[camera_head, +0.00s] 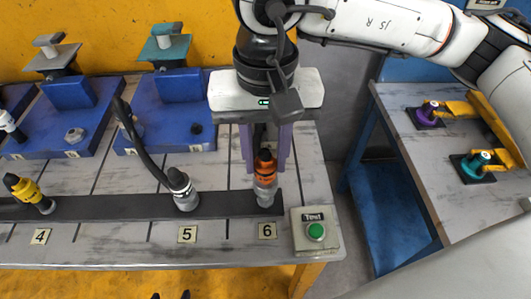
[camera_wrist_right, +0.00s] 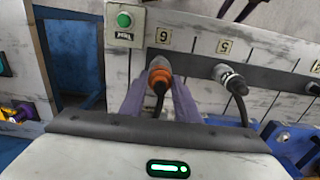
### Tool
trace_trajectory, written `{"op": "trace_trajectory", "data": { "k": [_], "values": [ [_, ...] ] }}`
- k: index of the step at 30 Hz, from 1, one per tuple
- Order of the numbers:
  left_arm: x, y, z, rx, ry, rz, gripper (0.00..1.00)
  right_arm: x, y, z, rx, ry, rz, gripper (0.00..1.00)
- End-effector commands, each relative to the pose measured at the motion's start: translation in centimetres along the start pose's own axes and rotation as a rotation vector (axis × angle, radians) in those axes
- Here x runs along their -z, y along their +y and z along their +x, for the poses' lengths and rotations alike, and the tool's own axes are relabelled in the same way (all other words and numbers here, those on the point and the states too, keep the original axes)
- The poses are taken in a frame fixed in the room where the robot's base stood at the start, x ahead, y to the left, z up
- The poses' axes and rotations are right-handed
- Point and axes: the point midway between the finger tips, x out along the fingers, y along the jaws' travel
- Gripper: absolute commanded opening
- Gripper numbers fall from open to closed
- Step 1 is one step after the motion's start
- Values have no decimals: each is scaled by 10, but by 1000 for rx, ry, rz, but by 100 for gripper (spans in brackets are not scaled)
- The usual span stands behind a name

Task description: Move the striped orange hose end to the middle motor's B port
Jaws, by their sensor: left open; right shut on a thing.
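The orange hose end (camera_head: 265,165) with a dark band stands upright at the rail spot labelled 6. My right gripper (camera_head: 265,150) comes down from above and is shut on it between purple fingers. The right wrist view also shows the orange hose end (camera_wrist_right: 159,74) between the fingers (camera_wrist_right: 160,92). Its lower grey part still meets the rail (camera_head: 100,207). Two dark tips of my left gripper (camera_head: 171,295) show apart at the bottom edge. Blue motor blocks stand behind, one at centre (camera_head: 180,86) and one further left (camera_head: 70,93). Their port letters are too small to read.
A black-and-white hose end (camera_head: 181,187) stands at 5, its dark hose arching back. A yellow-and-black one (camera_head: 27,192) leans near 4. A green-button Test box (camera_head: 316,230) sits right of 6. A side table (camera_head: 402,150) holds purple and teal parts.

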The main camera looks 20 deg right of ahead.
Motion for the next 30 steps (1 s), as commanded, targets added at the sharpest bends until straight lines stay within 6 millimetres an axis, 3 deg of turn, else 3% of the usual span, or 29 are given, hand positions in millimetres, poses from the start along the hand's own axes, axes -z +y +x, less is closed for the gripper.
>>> {"op": "trace_trajectory", "data": {
  "k": [8, 30],
  "values": [
    [3, 0, -4, 0, 0, 0, 51, 0, 0, -8, 2, 2, 0, 0],
    [32, 3, -31, 0, 2, 0, 51, 0, 0, -82, 2, 2, 0, 0]
  ]
}}
